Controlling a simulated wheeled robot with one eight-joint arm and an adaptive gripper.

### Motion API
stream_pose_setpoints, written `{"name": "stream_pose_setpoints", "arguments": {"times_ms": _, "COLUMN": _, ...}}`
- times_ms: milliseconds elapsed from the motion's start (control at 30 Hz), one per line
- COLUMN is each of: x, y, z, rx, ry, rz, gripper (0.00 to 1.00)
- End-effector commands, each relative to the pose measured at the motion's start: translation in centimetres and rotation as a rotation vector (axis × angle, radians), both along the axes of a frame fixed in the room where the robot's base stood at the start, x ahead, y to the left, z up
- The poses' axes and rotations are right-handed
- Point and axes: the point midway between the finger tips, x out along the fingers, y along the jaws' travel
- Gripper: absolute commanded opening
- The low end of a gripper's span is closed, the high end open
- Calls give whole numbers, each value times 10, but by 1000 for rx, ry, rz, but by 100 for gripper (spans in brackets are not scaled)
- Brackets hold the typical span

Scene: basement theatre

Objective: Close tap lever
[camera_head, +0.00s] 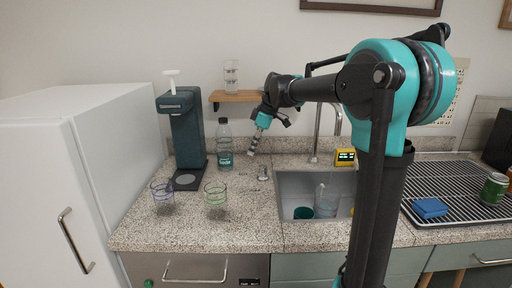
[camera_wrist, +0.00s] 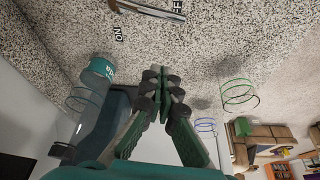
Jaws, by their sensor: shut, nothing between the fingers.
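The tap lever (camera_head: 262,172) is a small silver fitting on the speckled counter left of the sink. In the wrist view, the metal lever (camera_wrist: 152,11) lies at the top edge, partly cut off. An "ON" label (camera_wrist: 118,33) is left of and below it. A second label (camera_wrist: 179,5), partly visible, is by its right end. The curved silver tap spout (camera_head: 318,130) rises behind the sink. My gripper (camera_head: 252,149) is shut and empty, above the counter and up-left of the lever, apart from it. Its fingertips (camera_wrist: 160,76) meet in the wrist view.
A clear bottle (camera_head: 224,146) and a dark teal machine (camera_head: 186,135) stand left of my gripper. Blue-ringed (camera_head: 162,196) and green-ringed (camera_head: 215,200) glasses stand at the front. The sink (camera_head: 291,188) holds a cup and a glass. The counter around the lever is clear.

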Motion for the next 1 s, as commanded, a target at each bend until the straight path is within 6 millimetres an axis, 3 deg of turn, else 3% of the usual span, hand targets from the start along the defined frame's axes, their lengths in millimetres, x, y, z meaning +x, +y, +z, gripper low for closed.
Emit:
{"name": "stream_pose_setpoints", "arguments": {"times_ms": 333, "x": 5, "y": 23, "z": -65, "rx": -2, "ry": -1, "rz": 1, "gripper": 0}}
{"name": "stream_pose_setpoints", "arguments": {"times_ms": 400, "x": 2, "y": 7, "z": -64, "rx": -1, "ry": -1, "rz": -5, "gripper": 0}}
{"name": "stream_pose_setpoints", "arguments": {"times_ms": 600, "x": -2, "y": -12, "z": -68, "rx": -1, "ry": -1, "rz": -3, "gripper": 0}}
{"name": "stream_pose_setpoints", "arguments": {"times_ms": 1000, "x": -3, "y": -17, "z": -69, "rx": -2, "ry": -1, "rz": 1, "gripper": 0}}
